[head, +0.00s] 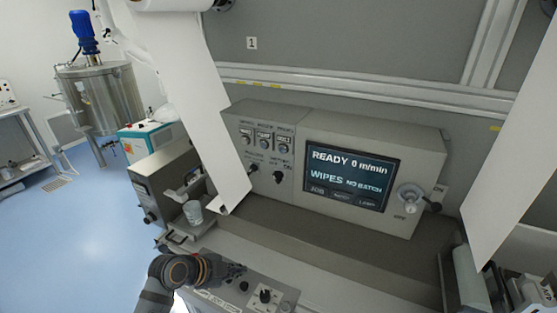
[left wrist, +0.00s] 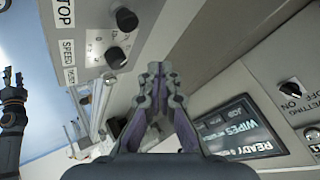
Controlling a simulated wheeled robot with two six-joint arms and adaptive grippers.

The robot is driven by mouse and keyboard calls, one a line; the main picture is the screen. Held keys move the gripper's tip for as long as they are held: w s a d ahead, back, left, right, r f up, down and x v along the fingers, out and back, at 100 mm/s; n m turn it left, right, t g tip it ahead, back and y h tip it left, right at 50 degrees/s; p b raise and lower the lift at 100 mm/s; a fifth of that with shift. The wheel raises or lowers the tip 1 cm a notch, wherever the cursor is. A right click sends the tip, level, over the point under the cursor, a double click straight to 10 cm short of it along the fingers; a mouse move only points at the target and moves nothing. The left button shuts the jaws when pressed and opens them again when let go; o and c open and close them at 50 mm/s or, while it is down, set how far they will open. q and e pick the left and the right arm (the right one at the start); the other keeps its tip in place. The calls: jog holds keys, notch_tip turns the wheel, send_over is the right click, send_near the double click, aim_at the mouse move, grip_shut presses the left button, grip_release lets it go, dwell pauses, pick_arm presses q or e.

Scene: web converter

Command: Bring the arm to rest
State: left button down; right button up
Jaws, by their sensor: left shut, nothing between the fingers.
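My left gripper (head: 238,271) is low in the head view, just above the front control panel (head: 262,297), and looks small and dark there. In the left wrist view its two fingers (left wrist: 157,75) are together at the tips with nothing between them. It appears clear of the panel and knobs, though the exact gap is hard to judge. A dark arm end with small prongs, seemingly my right gripper (left wrist: 12,76), stands at the left edge of the left wrist view. Its prongs are too small to tell open from shut.
The display (head: 347,174) reads READY 0 m/min. White web (head: 200,100) hangs down beside the switch box (head: 265,140). The knobbed panel (left wrist: 103,35) is close beside the fingers. Blue floor (head: 70,240) is open at left.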

pick_arm(q)
jog(key=s+a+f+n+g+y, duration=0.15)
jog(key=s+a+n+y, duration=0.25)
jog(key=s+n, duration=0.45)
jog(key=s+a+f+n+g+y, duration=0.1)
jog(key=s+a+f+n+y, duration=0.15)
jog(key=s+a+n, duration=0.45)
jog(key=s+f+n+g+b, duration=0.1)
jog(key=s+f, duration=0.1)
jog(key=f, duration=1.1)
jog(key=s+f+n+g+b, duration=0.1)
jog(key=s+f, duration=0.1)
jog(key=f, duration=1.1)
jog(key=s+a+f+b, duration=0.1)
jog(key=s+f, duration=1.9)
jog(key=shift+a+g+b, duration=0.2)
jog(key=shift+g+b, duration=0.15)
jog(key=shift+b, duration=0.05)
jog(key=shift+y, duration=0.25)
